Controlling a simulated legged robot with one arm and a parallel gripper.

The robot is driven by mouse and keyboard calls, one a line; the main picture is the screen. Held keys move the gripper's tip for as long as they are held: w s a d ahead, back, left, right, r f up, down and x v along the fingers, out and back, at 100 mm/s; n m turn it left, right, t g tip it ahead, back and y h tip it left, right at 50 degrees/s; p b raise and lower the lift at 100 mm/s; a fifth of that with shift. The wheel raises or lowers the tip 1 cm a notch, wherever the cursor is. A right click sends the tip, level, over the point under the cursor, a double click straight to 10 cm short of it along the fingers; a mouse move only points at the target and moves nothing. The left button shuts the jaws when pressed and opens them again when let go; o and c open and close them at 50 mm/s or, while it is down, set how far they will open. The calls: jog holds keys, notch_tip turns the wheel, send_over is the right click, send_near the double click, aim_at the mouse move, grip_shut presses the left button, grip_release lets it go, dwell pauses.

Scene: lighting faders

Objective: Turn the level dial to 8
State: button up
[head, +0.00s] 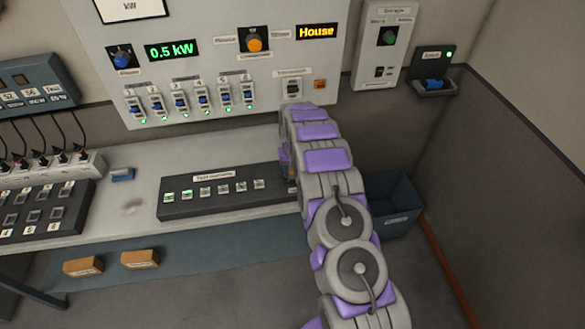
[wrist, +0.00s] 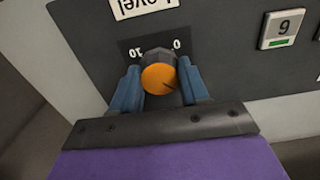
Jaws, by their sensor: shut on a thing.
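The level dial (wrist: 160,79) shows in the wrist view as a dark knob with an orange cap and a dark pointer line. The line points to the lower right in that picture. An upside-down "Level" label (wrist: 146,5) and the scale marks 10 and 0 (wrist: 152,48) stand above it; the rest of the scale is hidden. My gripper (wrist: 158,74) has one blue finger on each side of the dial and is shut on it. In the head view my arm hides the dial, at the right end of the dark button box (head: 228,208).
A wall panel (head: 200,60) with faders, two displays and dials rises behind the desk. A dark bin (head: 397,222) stands right of my arm. A button pad (head: 40,215) lies at left.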

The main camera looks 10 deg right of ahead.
jog(key=m+p, duration=0.1)
jog(key=m, duration=0.2)
jog(key=shift+r+m, duration=0.15)
jog(key=shift+m, duration=0.25)
jog(key=m+p, duration=0.2)
jog(key=m, duration=0.2)
jog(key=shift+w+m, duration=0.1)
jog(key=shift+m, duration=0.2)
jog(key=m+p, duration=0.1)
jog(key=m, duration=0.2)
jog(key=shift+m, duration=0.3)
jog(key=m+p, duration=0.2)
jog(key=m, duration=0.1)
jog(key=shift+m, duration=0.3)
jog(key=m+p, duration=0.2)
jog(key=m, duration=0.2)
jog(key=shift+a+m, duration=0.1)
jog(key=shift+m, duration=0.2)
jog(key=shift+m+p, duration=0.35)
jog(key=shift+m, duration=1.85)
